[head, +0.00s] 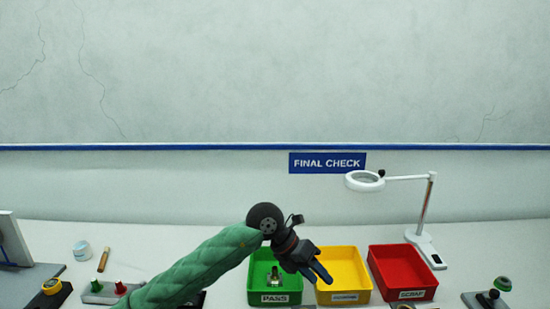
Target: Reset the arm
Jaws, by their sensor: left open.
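My left arm, in a green quilted sleeve, comes in from the lower left. My left gripper (318,275) is open and empty, pointing down and right above the edge between the green PASS bin (258,258) and the yellow bin (356,258). A small metal part (276,279) with a brass-coloured piece stands in the green bin, just left of the gripper and apart from it. The yellow bin looks empty where I can see into it. My right gripper is not in view.
A red SCRAP bin (400,268) stands right of the yellow one. A white magnifier lamp (426,215) stands behind it. Fixtures with green and red knobs (108,290) sit at left, another fixture (488,298) at right. The table behind the bins is clear.

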